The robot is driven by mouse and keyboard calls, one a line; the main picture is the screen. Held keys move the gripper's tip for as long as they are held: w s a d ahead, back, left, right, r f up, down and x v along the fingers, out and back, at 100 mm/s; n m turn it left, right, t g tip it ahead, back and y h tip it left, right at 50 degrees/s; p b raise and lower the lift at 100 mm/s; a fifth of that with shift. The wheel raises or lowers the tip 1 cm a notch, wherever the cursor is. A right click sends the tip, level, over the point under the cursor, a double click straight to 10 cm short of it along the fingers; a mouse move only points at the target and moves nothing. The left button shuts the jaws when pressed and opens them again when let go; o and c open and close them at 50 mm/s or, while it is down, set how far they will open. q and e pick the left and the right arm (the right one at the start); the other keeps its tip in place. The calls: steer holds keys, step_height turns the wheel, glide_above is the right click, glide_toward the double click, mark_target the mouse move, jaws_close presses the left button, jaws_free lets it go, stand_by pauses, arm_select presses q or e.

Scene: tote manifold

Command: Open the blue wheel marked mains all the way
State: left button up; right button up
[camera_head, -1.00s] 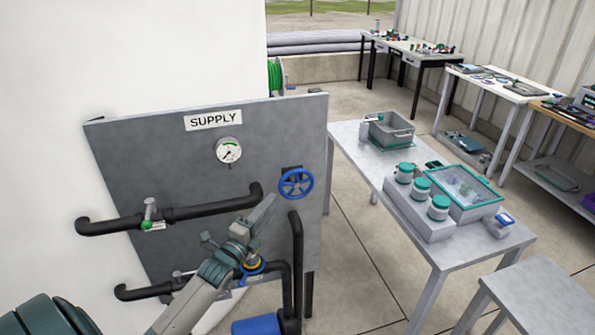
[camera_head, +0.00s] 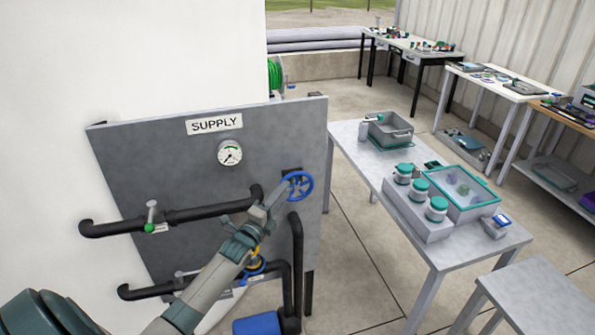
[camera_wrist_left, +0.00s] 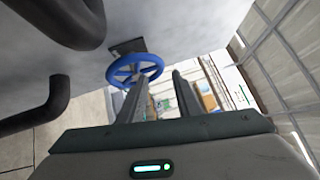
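The upper blue wheel (camera_head: 299,187) is mounted at the right side of the grey supply panel (camera_head: 160,160). Its marking is not readable, so I cannot tell from a label that it is the mains wheel. My left gripper (camera_head: 281,192) is at the wheel's left side, overlapping its rim in the head view. In the left wrist view the gripper (camera_wrist_left: 159,80) has its two fingers apart with nothing between them; the blue wheel (camera_wrist_left: 134,70) shows beyond the left finger. Contact cannot be told. My right gripper is not in view.
A second blue wheel (camera_head: 254,268) sits lower on the panel, partly behind my arm. Black pipes (camera_head: 210,212) run across the panel, and one rises below the upper wheel. A gauge (camera_head: 230,153) is above. A table (camera_head: 395,170) with jars stands to the right.

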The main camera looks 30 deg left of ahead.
mark_target(297, 174)
arm_select(q)
steer(key=shift+w+a+r+p, duration=0.1)
steer(key=shift+w+r+p, duration=0.25)
steer(key=shift+w, duration=1.3)
steer(key=shift+w+a+r+p, duration=0.15)
steer(key=shift+w+p, duration=0.35)
steer(key=shift+w, duration=1.1)
steer(key=shift+w+a+r+p, duration=0.15)
steer(key=shift+w+p, duration=0.25)
steer(key=shift+w, duration=1.25)
jaws_close()
